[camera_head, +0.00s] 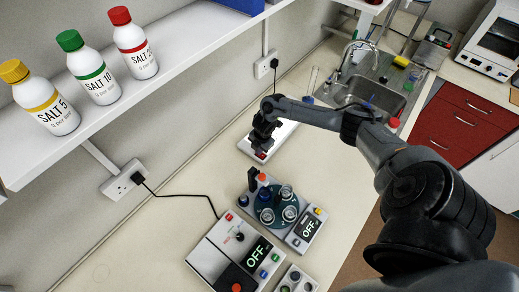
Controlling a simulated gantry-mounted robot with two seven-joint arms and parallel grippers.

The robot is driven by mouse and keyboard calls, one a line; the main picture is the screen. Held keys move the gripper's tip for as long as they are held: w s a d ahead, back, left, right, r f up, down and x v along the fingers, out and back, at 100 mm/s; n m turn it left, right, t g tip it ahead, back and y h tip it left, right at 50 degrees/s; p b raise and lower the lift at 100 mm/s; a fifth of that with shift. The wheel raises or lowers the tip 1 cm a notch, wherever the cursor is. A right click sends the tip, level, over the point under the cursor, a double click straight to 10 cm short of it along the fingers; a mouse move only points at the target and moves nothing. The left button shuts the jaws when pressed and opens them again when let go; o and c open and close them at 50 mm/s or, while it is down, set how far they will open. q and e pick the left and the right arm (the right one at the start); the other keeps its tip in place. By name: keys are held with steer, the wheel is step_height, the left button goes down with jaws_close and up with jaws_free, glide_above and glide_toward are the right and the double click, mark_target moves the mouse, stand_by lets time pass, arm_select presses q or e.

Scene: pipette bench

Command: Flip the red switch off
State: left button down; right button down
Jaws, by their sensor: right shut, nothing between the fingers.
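A small red switch (262,156) shows at the front end of a white strip-like unit (244,145) near the wall. My right gripper (261,150) is shut and empty. It points down right at the red switch and partly covers it; I cannot tell whether it touches, nor which way the switch is set. A second small red part (229,217) is on the white device (205,262) in front, whose display reads OFF. My left gripper is not in view.
A round tube holder (262,212) with several vials stands beside another unit (305,231) reading OFF. A shelf (150,95) with several salt bottles overhangs the left. A sink (368,95) lies at the back. Bench right of the devices is clear.

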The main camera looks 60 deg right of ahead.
steer(key=shift+w+f, duration=0.1)
steer(key=shift+f, duration=0.1)
steer(key=shift+s, duration=0.2)
